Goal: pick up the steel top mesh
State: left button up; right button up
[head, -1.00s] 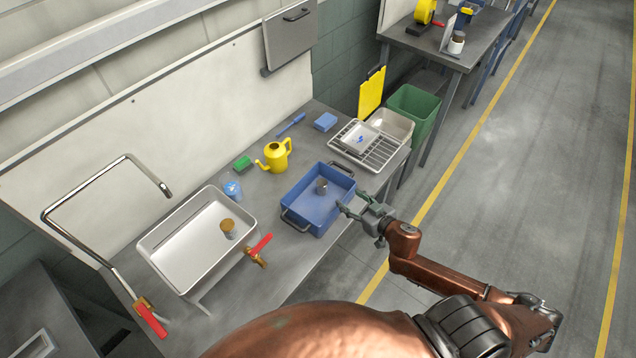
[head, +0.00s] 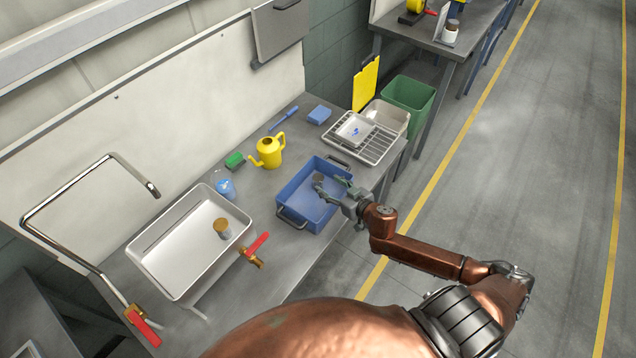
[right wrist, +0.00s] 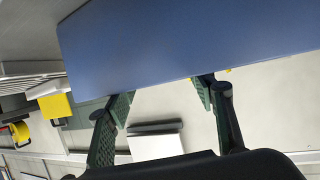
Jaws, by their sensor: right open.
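A small grey metal piece (head: 318,178), which looks like the steel top mesh, is in the blue tray (head: 296,208) on the bench. My right gripper (head: 329,187) reaches in over the tray's right side and partly covers the piece. Its fingers are spread, with the tips close to the piece; whether they touch it I cannot tell. In the right wrist view the open fingers (right wrist: 163,97) have a blue tray surface (right wrist: 180,40) beyond them, and the piece cannot be made out. My left gripper is not in view.
Left of the tray is a sink (head: 165,262) with a brass-topped cylinder (head: 222,229) and red-handled taps. A yellow watering can (head: 268,152) stands behind the tray. A wire rack (head: 377,147) with a white dish lies to the right. The tray's walls stand around the piece.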

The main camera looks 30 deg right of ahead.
aim_at(319, 178)
jog(key=x, duration=0.5)
jog(key=shift+w+f+b, duration=0.1)
jog(key=shift+w+b, duration=0.05)
jog(key=shift+b, duration=0.15)
jog(key=shift+c, duration=0.4)
jog(key=c, duration=1.1)
jog(key=shift+c, duration=0.4)
